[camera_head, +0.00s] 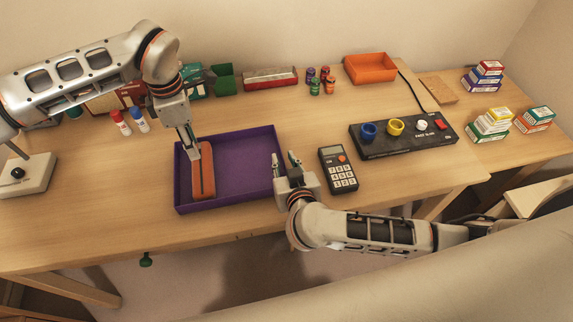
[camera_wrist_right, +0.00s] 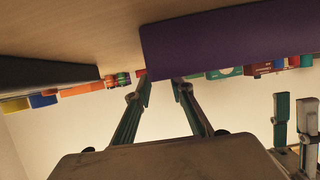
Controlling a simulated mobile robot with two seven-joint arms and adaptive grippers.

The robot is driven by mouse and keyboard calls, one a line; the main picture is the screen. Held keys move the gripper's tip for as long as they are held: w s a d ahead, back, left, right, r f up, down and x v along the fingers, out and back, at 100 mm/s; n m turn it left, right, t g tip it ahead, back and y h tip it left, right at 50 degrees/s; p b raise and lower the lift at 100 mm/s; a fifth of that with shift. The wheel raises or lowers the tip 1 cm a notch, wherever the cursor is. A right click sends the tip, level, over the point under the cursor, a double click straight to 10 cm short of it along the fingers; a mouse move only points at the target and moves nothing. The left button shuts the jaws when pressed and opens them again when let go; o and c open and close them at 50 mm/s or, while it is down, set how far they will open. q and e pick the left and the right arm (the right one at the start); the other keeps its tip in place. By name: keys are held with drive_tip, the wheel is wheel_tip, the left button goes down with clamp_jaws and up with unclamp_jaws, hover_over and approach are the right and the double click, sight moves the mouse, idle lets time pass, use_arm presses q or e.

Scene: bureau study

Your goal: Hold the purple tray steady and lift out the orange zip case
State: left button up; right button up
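The purple tray (camera_head: 245,163) lies on the desk, left of centre; its purple side also fills the upper right of the right wrist view (camera_wrist_right: 240,40). The orange zip case (camera_head: 204,185) lies in the tray's left part, its length running front to back. My left gripper (camera_head: 192,152) points down over the far end of the case, which it partly hides; its fingers look apart in the right wrist view (camera_wrist_right: 294,112). My right gripper (camera_head: 284,162) is at the tray's right edge with its fingers apart (camera_wrist_right: 162,84). I cannot tell whether it touches the wall.
A calculator (camera_head: 338,169) lies close right of my right gripper. A black panel with cups (camera_head: 400,137) is farther right. Glue bottles (camera_head: 121,123) stand behind the tray's left side. An orange bin (camera_head: 370,68) and small jars (camera_head: 314,88) stand at the back.

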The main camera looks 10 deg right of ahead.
sight(281, 153)
drive_tip(key=shift+x, duration=2.15)
clamp_jaws()
